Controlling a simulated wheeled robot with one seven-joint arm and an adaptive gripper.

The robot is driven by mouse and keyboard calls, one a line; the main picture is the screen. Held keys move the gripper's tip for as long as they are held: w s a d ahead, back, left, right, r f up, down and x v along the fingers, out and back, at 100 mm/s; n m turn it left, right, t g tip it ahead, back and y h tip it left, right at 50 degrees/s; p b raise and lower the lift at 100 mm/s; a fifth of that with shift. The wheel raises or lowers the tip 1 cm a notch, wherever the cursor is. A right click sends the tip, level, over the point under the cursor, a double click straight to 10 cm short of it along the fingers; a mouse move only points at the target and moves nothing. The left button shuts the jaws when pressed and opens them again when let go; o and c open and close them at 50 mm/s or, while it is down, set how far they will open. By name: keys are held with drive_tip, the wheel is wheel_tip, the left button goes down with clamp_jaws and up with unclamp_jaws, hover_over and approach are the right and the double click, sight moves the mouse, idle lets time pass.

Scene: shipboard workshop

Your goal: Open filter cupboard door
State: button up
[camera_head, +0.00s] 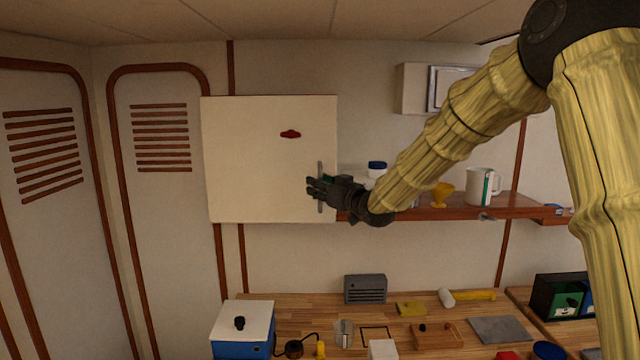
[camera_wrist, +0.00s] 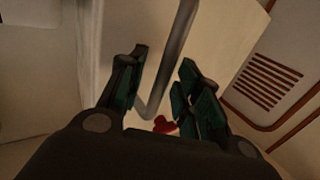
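The filter cupboard is a cream wall box, and its flat door (camera_head: 255,160) faces me in the head view with a small red mark (camera_head: 290,134). I see no clear gap at the door's edge. A vertical grey bar handle (camera_head: 320,170) sits near the door's right edge. My gripper (camera_head: 318,188) is at the lower part of this handle. In the wrist view the handle (camera_wrist: 170,65) runs between my two spread fingers (camera_wrist: 163,88), with space visible on both sides. The red mark also shows in the wrist view (camera_wrist: 164,125).
A wooden shelf (camera_head: 470,208) with a white mug (camera_head: 480,186), a yellow cup (camera_head: 442,194) and a blue-lidded jar (camera_head: 377,168) lies right of the cupboard. A workbench (camera_head: 290,305) with several tools is below. The wall left of the cupboard has louvred doors (camera_head: 160,140).

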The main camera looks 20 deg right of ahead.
drive_tip(key=shift+w, duration=0.1)
drive_tip(key=shift+c, duration=0.2)
clamp_jaws()
drive_tip(key=shift+a+f, duration=0.1)
drive_tip(key=shift+a, duration=0.1)
